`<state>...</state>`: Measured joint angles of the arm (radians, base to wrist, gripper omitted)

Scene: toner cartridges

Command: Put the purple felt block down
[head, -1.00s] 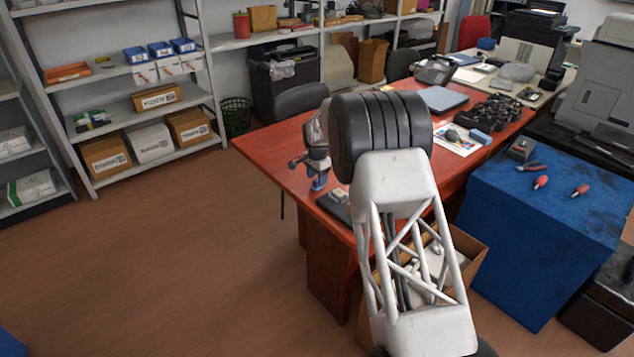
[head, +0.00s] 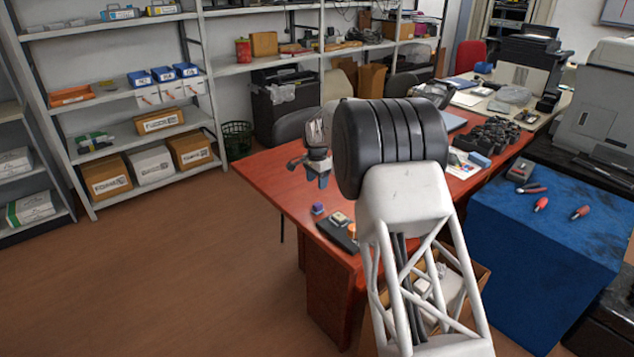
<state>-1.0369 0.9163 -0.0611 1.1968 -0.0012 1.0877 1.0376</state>
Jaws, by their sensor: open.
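The small purple felt block (head: 318,208) sits on the red-brown table (head: 268,178) near its left front edge. My gripper (head: 318,183) is open and empty above the block, with a visible gap between them in the head view. My own arm hides part of the table to the right of the gripper.
A dark tray (head: 334,236) with small light and orange pieces lies just right of the block, partly behind my arm. A blue-covered table (head: 530,270) with red-handled tools stands at the right. The left part of the tabletop is clear.

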